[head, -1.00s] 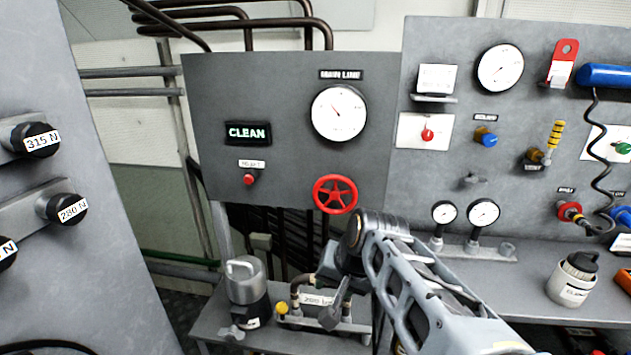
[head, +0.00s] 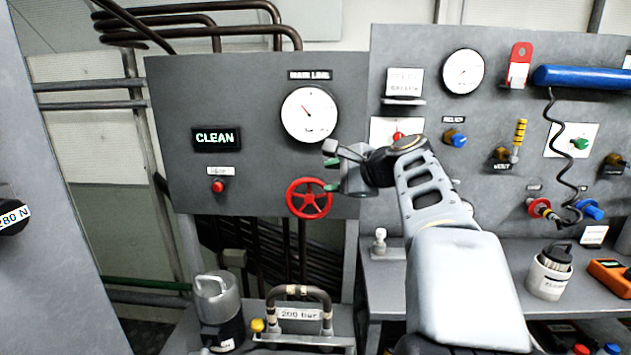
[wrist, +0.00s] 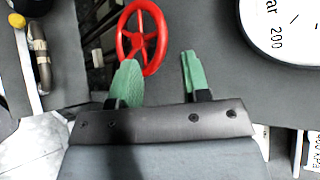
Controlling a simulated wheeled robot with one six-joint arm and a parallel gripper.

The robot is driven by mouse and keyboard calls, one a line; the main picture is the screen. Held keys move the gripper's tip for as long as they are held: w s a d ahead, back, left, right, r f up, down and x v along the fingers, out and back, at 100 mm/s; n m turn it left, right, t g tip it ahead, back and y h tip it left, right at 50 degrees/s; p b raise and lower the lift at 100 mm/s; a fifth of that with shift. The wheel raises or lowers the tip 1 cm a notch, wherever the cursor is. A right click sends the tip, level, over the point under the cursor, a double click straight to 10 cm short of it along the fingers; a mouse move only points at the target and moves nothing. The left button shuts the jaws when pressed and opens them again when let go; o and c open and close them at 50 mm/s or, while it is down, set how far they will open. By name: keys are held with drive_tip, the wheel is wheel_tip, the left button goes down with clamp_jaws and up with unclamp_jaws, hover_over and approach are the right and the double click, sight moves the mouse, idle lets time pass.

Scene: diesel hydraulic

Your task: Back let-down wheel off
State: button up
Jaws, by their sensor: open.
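The let-down wheel is most likely the red spoked handwheel (head: 309,198) on the grey panel, below the main line gauge (head: 309,114). In the wrist view the red wheel (wrist: 142,38) lies just beyond the fingertips, nearer the left finger, whose tip overlaps its lower edge. My gripper (head: 332,174) has green finger pads and is just right of the wheel in the head view. In the wrist view my gripper (wrist: 158,78) is open with nothing between the fingers. Whether a finger touches the wheel I cannot tell.
A lit CLEAN sign (head: 216,138) and a red button (head: 218,186) sit left of the wheel. Below stand a metal canister (head: 216,305) and a pipe fitting labelled 200 bar (head: 299,314).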

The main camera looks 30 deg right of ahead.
sight(312, 181)
drive_tip(key=shift+x, duration=3.15)
drive_tip(key=shift+c, duration=0.4)
clamp_jaws()
drive_tip(key=shift+r+p, duration=0.1)
drive_tip(key=shift+p, duration=0.2)
